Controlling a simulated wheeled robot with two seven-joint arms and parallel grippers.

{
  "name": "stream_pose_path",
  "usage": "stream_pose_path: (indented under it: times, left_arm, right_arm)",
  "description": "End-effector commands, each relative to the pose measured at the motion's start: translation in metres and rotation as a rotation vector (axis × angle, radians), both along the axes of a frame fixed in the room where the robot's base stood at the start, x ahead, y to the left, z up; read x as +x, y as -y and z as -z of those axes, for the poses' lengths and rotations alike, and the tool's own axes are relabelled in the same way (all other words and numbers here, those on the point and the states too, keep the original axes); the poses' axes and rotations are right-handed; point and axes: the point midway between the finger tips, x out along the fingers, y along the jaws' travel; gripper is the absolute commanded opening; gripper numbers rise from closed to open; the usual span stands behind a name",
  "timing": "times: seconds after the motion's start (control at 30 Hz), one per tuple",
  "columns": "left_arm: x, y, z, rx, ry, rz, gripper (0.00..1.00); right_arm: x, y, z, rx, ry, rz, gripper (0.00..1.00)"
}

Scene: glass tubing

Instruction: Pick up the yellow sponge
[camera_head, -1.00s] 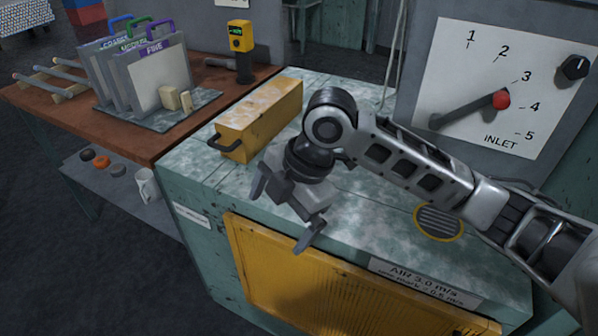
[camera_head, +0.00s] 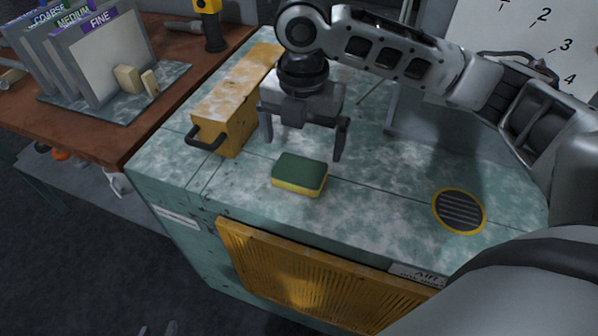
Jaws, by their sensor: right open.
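The yellow sponge (camera_head: 299,174) has a dark green top layer and lies flat on the mottled green bench top near its front edge. My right gripper (camera_head: 304,142) is open and empty. It points down behind and above the sponge in the picture, with its fingers spread left and right, and does not appear to touch it. Only the tips of my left gripper (camera_head: 158,329) show at the bottom edge, away from the sponge; whether its jaws are open is unclear.
A long yellow box (camera_head: 228,108) with a dark handle stands left of my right gripper. A round yellow-rimmed vent (camera_head: 459,210) is to the right. A yellow ribbed panel (camera_head: 300,275) slopes below the front edge. Labelled boards (camera_head: 112,55) stand at the left. Bench top right of the sponge is clear.

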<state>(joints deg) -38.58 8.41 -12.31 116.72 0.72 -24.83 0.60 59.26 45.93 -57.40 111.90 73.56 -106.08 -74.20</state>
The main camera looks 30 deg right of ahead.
Motion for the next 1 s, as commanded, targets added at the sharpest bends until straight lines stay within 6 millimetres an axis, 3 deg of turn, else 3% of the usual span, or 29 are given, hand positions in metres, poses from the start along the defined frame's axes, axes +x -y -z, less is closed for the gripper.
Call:
stream_pose_path:
  times: [0.1,0.27,0.6,0.87,0.9,1.0]
  left_arm:
    - [0.002,0.0,-0.002,-0.001,0.008,0.0,0.36]
    - [0.005,0.0,-0.004,-0.001,0.014,0.001,0.36]
    - [0.008,0.0,-0.006,-0.001,0.022,0.001,0.36]
    - [0.008,0.0,-0.005,-0.001,0.022,0.001,0.36]
    - [0.008,0.0,-0.005,-0.001,0.022,0.001,0.36]
    - [0.008,0.0,-0.005,-0.001,0.022,0.001,0.36]
  right_arm:
    - [0.0,0.0,0.015,0.0,0.0,0.002,1.0]
    - [0.0,0.0,0.024,0.001,-0.001,0.002,1.0]
    - [0.005,0.0,0.069,0.0,0.0,0.001,1.0]
    - [0.005,0.0,0.073,0.001,0.001,0.0,1.0]
    - [0.005,0.0,0.072,0.001,0.001,0.0,0.97]
    - [0.005,0.0,0.072,0.001,0.001,0.0,0.69]
